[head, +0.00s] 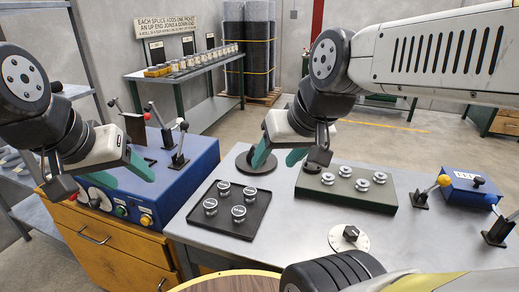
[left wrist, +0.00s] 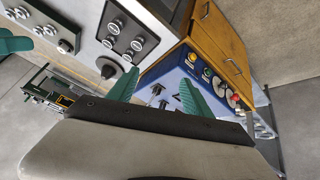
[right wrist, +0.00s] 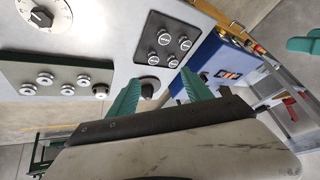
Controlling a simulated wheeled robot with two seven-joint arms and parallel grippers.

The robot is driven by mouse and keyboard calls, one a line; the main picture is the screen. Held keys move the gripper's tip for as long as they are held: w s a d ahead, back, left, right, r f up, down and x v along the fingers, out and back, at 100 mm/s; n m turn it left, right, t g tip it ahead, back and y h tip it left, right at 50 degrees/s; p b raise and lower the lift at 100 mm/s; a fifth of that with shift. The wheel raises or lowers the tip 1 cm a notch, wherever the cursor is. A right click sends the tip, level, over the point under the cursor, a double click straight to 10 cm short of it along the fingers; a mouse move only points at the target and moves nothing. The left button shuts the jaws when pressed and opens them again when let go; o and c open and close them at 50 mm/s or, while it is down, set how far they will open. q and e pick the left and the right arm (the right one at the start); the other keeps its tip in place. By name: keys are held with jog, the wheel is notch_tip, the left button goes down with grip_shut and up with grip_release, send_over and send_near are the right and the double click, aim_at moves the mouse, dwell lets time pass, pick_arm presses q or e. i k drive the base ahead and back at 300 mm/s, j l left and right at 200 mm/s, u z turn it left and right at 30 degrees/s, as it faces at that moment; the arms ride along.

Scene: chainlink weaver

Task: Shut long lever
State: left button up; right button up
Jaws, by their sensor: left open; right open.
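Several levers rise from the blue control box at the left, among them a black-knobbed lever (head: 181,143) and another dark lever (head: 161,122) behind it. At the far right of the table a yellow-knobbed lever (head: 431,190) leans beside a small blue box, and another lever (head: 500,230) stands at the right edge. I cannot tell which is the long lever. My left gripper (head: 117,175) is open and empty over the blue control box, in front of its levers. My right gripper (head: 278,157) is open and empty above the round dark disc on the table. Neither visibly touches a lever.
A black tray (head: 231,222) holds several round silver-topped pieces. A green block (head: 325,190) with several silver knobs lies to its right. A white dial (head: 349,238) sits in front. The small blue box (head: 468,188) is at the right. Bare grey tabletop shows between them.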

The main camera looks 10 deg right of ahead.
aim_at(443, 180)
jog(key=z, duration=2.15)
jog(key=i+l+u, duration=0.2)
jog(key=l+u, duration=0.15)
jog(key=l, duration=0.15)
